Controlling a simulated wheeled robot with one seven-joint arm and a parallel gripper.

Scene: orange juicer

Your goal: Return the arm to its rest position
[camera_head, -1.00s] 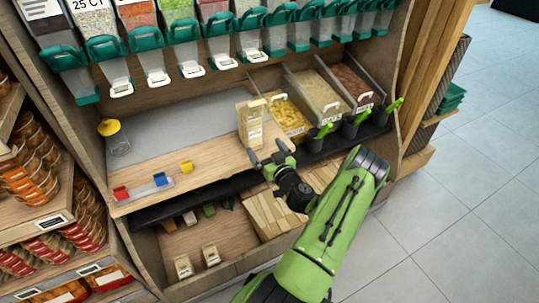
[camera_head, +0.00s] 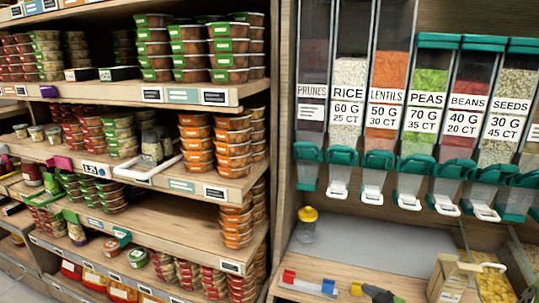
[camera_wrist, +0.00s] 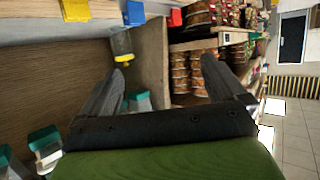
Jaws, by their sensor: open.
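My gripper (camera_wrist: 166,60) shows in the wrist view with its two dark fingers spread wide apart and nothing between them. The green part of my arm fills the bottom of that view. In the head view only a dark grey piece, apparently a finger of my gripper (camera_head: 380,293), shows at the bottom edge, in front of the wooden counter. The rest of my arm is out of that view. The gripper appears apart from the shelf goods.
Shelves of stacked tubs (camera_head: 215,140) stand at left. Dispensers (camera_head: 410,125) hang at right. A yellow-lidded jar (camera_head: 307,225) and a paper bag (camera_head: 448,278) stand on the counter. A red-and-blue clip strip (camera_head: 308,284) lies near the front. Open floor (camera_wrist: 290,140) shows at right in the wrist view.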

